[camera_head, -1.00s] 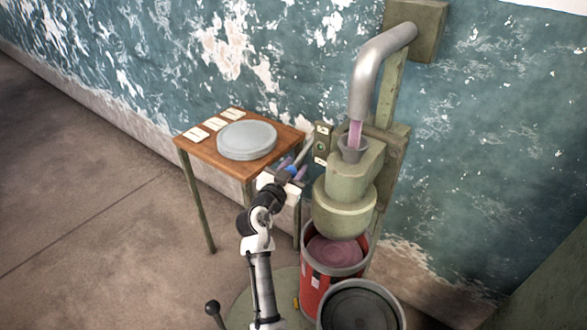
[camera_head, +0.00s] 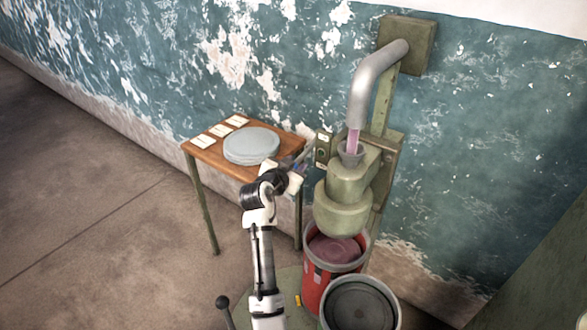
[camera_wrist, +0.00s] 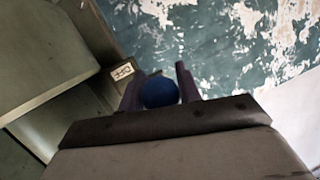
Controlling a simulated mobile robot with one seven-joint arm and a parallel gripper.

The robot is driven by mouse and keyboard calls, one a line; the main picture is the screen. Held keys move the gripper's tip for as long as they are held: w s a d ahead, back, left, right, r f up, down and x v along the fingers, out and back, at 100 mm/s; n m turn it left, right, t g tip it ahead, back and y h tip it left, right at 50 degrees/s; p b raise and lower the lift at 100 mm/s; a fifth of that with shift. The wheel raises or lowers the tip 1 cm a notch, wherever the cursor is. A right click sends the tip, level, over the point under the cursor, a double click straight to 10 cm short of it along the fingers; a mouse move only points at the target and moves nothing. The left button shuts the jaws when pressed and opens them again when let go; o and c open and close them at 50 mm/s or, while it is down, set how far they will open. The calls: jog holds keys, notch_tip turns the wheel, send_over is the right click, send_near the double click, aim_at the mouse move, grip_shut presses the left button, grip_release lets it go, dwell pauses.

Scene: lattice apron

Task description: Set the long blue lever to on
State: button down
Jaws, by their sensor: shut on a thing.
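The blue lever's round knob (camera_wrist: 160,91) sits between the two dark fingers of my gripper (camera_wrist: 159,88) in the wrist view, and the gripper is shut on it. In the head view my gripper (camera_head: 297,172) is beside the machine, between it and the wooden table. The knob is mostly hidden by my arm there; part of the lever's pale shaft (camera_head: 308,153) shows near the control plate (camera_head: 322,150). A label reading OFF (camera_wrist: 122,72) shows left of the fingers in the wrist view.
A green machine (camera_head: 345,190) stands against the wall under a grey pipe (camera_head: 368,85) pouring pink matter. A red drum (camera_head: 318,285) stands below it, with a dark-topped drum (camera_head: 360,308) in front. A wooden table (camera_head: 200,158) holds stacked grey discs (camera_head: 251,146) and cards.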

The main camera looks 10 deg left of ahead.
notch_tip(320, 180, up, 4)
jog(key=shift+f, duration=0.15)
jog(key=shift+w+r+b, duration=0.15)
jog(key=shift+r, duration=0.55)
jog(key=shift+w+r+b, duration=0.15)
jog(key=shift+r, duration=0.55)
dwell(0.5)
jog(key=c, duration=1)
grip_release()
jog(key=shift+f, duration=0.1)
jog(key=shift+s, duration=0.25)
jog(key=b+v, duration=0.3)
jog(key=v, duration=1)
jog(key=shift+s+b, duration=0.2)
jog(key=shift+b, duration=0.1)
